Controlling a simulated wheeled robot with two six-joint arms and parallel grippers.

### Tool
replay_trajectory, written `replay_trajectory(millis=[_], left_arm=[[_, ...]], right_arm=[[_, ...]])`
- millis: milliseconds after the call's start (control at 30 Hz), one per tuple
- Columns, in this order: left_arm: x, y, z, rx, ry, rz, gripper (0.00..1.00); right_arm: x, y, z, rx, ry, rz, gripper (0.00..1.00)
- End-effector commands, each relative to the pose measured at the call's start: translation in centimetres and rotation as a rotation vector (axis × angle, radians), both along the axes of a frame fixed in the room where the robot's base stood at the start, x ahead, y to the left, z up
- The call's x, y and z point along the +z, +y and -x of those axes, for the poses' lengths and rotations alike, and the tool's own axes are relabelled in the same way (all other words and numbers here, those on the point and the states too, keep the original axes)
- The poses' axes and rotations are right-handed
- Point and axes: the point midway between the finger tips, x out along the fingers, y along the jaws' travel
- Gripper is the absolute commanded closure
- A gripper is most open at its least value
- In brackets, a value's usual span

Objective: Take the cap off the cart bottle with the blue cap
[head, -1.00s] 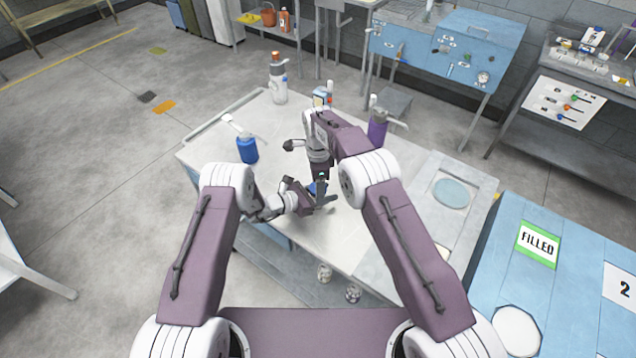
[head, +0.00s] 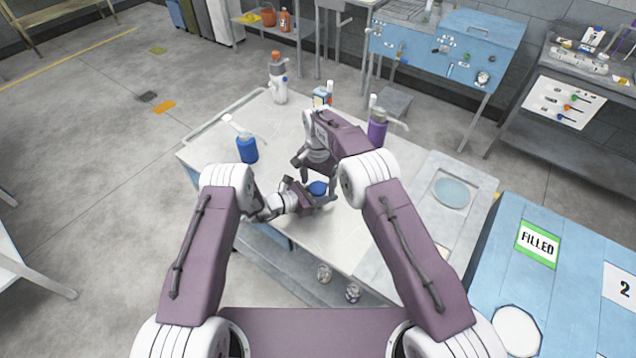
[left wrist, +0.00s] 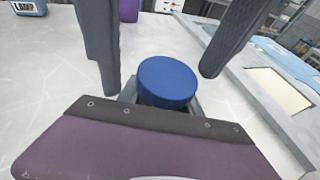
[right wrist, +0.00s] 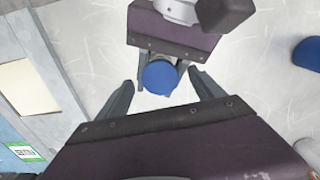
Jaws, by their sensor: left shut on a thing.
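The blue cap (head: 317,188) is on the cart bottle, whose body is mostly hidden under the cap and between fingers. My left gripper (left wrist: 165,98) is shut on the bottle just below the cap, low over the table. The round cap top shows clearly in the left wrist view (left wrist: 168,80) and in the right wrist view (right wrist: 159,77). My right gripper (right wrist: 161,80) points down over the bottle, open, with one finger on each side of the cap and gaps between. Its two dark fingers also hang beside the cap in the left wrist view.
A blue table (head: 570,270) stands at the right.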

Motion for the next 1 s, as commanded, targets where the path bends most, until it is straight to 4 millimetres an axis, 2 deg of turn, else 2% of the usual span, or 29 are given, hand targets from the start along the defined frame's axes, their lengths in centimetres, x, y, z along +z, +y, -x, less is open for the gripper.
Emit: replay_trajectory(millis=[200, 433, 667, 1000], left_arm=[[0.0, 0.0, 0.0, 0.000, 0.000, 0.000, 1.00], [0.0, 0.0, 0.0, 0.000, 0.000, 0.000, 1.00], [0.0, 0.0, 0.0, 0.000, 0.000, 0.000, 1.00], [0.0, 0.0, 0.0, 0.000, 0.000, 0.000, 1.00]], right_arm=[[0.2, 0.0, 0.0, -0.001, -0.001, -0.001, 0.23], [3.7, 0.0, -0.1, -0.001, -0.003, -0.002, 0.23], [4.6, 0.0, 0.0, -0.007, 0.000, 0.000, 0.24], [7.4, 0.0, 0.1, -0.452, 0.000, 0.000, 0.24]])
